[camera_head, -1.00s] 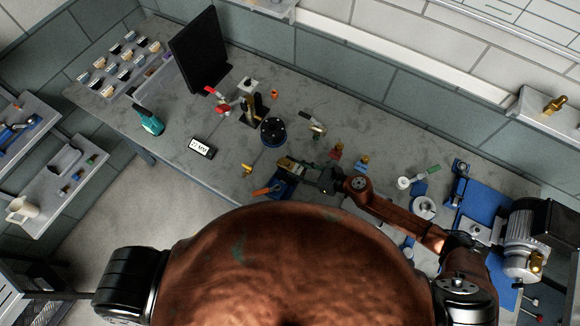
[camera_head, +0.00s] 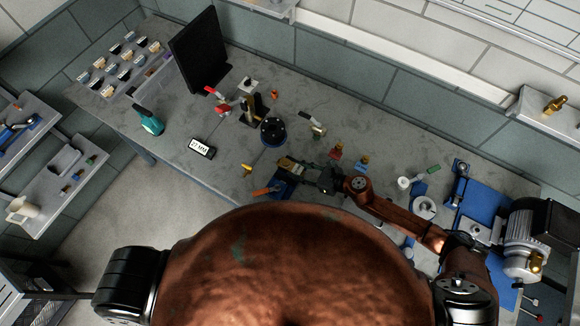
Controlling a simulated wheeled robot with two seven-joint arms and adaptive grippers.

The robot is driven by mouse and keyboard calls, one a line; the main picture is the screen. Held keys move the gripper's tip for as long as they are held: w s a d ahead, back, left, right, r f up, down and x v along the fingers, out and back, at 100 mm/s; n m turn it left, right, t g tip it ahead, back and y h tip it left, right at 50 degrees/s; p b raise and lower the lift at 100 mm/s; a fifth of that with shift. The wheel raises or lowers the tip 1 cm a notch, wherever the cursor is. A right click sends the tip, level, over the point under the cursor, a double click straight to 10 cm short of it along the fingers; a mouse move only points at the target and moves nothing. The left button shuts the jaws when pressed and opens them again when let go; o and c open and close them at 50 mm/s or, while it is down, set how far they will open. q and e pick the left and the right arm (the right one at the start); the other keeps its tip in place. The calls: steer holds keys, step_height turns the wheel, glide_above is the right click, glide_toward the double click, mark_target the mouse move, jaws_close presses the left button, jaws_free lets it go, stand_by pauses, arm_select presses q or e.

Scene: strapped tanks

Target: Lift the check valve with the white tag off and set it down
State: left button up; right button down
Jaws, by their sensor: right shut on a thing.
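My right gripper (camera_head: 304,171) reaches in from the right, low over the front middle of the bench. It is shut on a small brass-coloured and dark part (camera_head: 288,163), mostly hidden by the fingers. This part is just above or against a blue fixture (camera_head: 283,187) with an orange handle (camera_head: 262,191); I cannot tell whether they touch. I cannot make out a white tag on the held part, so I cannot confirm that it is the check valve. My left gripper is not in view.
A dark round flange (camera_head: 273,131) and a red-handled clamp assembly (camera_head: 222,103) stand behind the gripper. Small red-topped (camera_head: 336,152) and blue-topped (camera_head: 362,162) brass parts stand close to my arm. A "27 MM" sign (camera_head: 201,148) is left.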

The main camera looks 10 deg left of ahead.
mark_target(298, 169)
steer(key=shift+r, duration=0.2)
steer(key=shift+r+p, duration=2.35)
steer(key=shift+r, duration=0.3)
steer(key=shift+w, duration=0.15)
